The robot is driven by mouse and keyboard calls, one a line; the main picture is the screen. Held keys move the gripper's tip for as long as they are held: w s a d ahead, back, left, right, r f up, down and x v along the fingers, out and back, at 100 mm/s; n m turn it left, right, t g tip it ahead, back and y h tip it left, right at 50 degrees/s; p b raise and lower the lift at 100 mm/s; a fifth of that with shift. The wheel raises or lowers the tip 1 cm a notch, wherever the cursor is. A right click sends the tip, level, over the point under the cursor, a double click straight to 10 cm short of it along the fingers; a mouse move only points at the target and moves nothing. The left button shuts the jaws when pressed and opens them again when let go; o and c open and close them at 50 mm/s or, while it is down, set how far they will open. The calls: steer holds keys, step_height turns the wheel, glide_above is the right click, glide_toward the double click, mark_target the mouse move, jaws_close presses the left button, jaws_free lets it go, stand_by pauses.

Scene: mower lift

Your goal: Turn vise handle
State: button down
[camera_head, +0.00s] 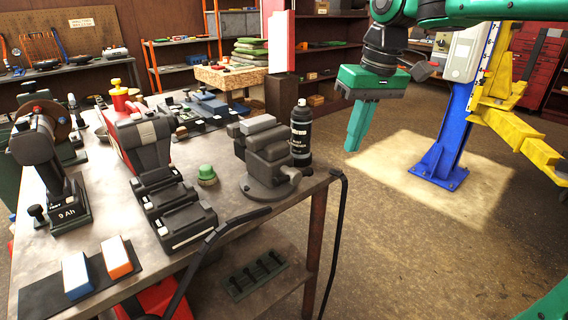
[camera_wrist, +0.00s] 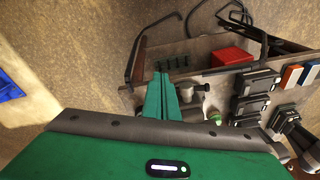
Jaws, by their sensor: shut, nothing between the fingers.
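The dark grey vise (camera_head: 268,160) sits at the right end of the workbench (camera_head: 235,205) in the head view. Its handle (camera_head: 289,176) shows at the front right of the vise, near the bench edge. My green gripper (camera_head: 355,138) hangs to the right of the bench, apart from the vise, with its fingers together and empty. In the wrist view my gripper (camera_wrist: 161,75) points toward the bench, and its fingers partly hide the vise (camera_wrist: 190,100). The handle is hard to make out there.
A black spray bottle (camera_head: 301,135) stands right behind the vise. A green-capped item (camera_head: 207,175) and black battery packs (camera_head: 180,215) are to its left. A blue lift post (camera_head: 450,125) stands right, with open floor between.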

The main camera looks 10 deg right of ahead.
steer(key=w+a+r+n, duration=0.2)
steer(key=a+r, duration=0.1)
steer(key=a, duration=0.3)
steer(key=w+a+r+n, duration=0.2)
steer(key=a+r, duration=0.1)
steer(key=a, duration=0.3)
glide_toward(284, 178)
steer(key=f, duration=0.1)
steer(key=w+f, duration=0.1)
steer(key=f, duration=0.1)
steer(key=a+f, duration=0.1)
steer(key=f, duration=0.1)
steer(key=shift+w+a, duration=0.1)
steer(key=shift+w, duration=0.25)
steer(key=shift+f, duration=0.35)
steer(key=shift+s, duration=0.1)
